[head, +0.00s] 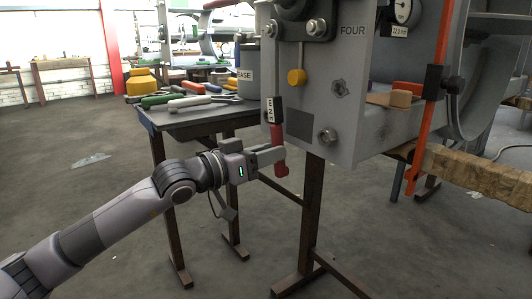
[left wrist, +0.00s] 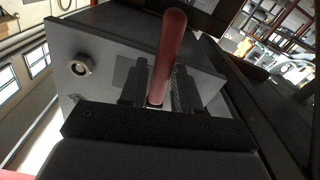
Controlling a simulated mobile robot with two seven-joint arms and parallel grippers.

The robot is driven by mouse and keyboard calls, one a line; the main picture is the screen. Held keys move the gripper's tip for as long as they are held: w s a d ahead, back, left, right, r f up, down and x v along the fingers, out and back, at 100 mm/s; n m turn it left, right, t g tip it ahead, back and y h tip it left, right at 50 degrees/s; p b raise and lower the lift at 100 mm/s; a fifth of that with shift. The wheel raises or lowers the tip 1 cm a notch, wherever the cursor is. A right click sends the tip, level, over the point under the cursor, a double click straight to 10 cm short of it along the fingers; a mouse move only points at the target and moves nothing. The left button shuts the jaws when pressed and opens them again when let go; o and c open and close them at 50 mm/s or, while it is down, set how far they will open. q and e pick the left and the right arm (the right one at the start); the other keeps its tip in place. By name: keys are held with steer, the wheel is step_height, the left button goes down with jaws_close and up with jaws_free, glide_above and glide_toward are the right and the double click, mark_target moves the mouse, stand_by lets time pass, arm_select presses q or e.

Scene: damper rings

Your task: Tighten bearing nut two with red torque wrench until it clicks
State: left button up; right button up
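The red torque wrench (head: 279,160) hangs nearly upright against the grey bearing housing (head: 362,120), with its red handle at the bottom and a dark labelled collar above. Its shaft runs up towards a silver nut (head: 271,28); whether the head sits on that nut is too small to tell. A second silver nut (head: 316,27) is to its right. No "two" label is readable; "FOUR" shows on the housing. My left gripper (head: 270,155) is shut on the red handle. In the left wrist view the handle (left wrist: 168,50) stands between the fingers (left wrist: 157,88). My right gripper is not in view.
A dark table (head: 190,118) with several coloured-handled tools and a grey tub (head: 249,80) stands behind the wrench. An orange bar (head: 432,95) stands upright right of the housing. A yellow knob (head: 296,77) juts from the housing.

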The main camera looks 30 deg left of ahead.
arm_select(q)
steer(key=shift+f, duration=0.35)
jaws_close()
steer(key=shift+s+a+r, duration=0.2)
steer(key=shift+s, duration=0.1)
steer(key=shift+s+a, duration=0.1)
steer(key=shift+s, duration=0.25)
steer(key=shift+s+a, duration=0.2)
steer(key=shift+s, duration=0.1)
stand_by(0.5)
